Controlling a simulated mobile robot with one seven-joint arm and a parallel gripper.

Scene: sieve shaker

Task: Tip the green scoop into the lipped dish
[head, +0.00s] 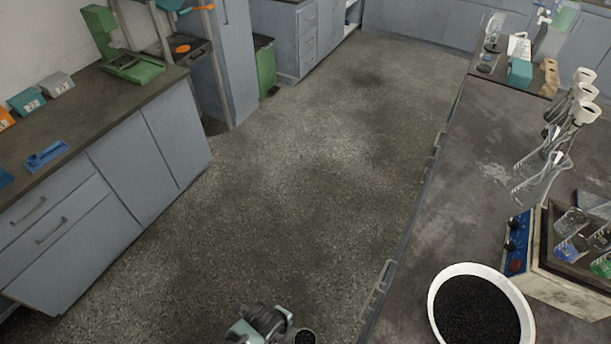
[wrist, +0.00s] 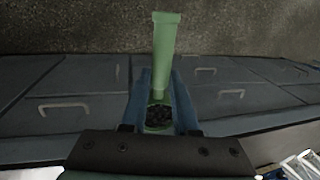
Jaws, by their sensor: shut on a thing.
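My gripper (head: 268,328) is at the bottom edge of the head view, over the floor between the two counters. In the wrist view its blue fingers are shut on the green scoop (wrist: 165,50), whose long handle points up in the picture. Dark grains (wrist: 159,116) lie in the scoop's bowl; a dark round patch of them also shows beside my gripper in the head view (head: 305,338). A white round dish (head: 433,305) full of black grains stands on the right counter, apart from my gripper. I cannot tell whether it is the lipped dish.
The right counter (head: 440,200) also holds a blue-fronted device (head: 518,240), glass flasks (head: 540,180) and a teal box (head: 520,73). The left counter (head: 110,100) holds a green stand (head: 130,65), small bins (head: 27,101) and a blue tray-like piece (head: 47,155). The floor between is clear.

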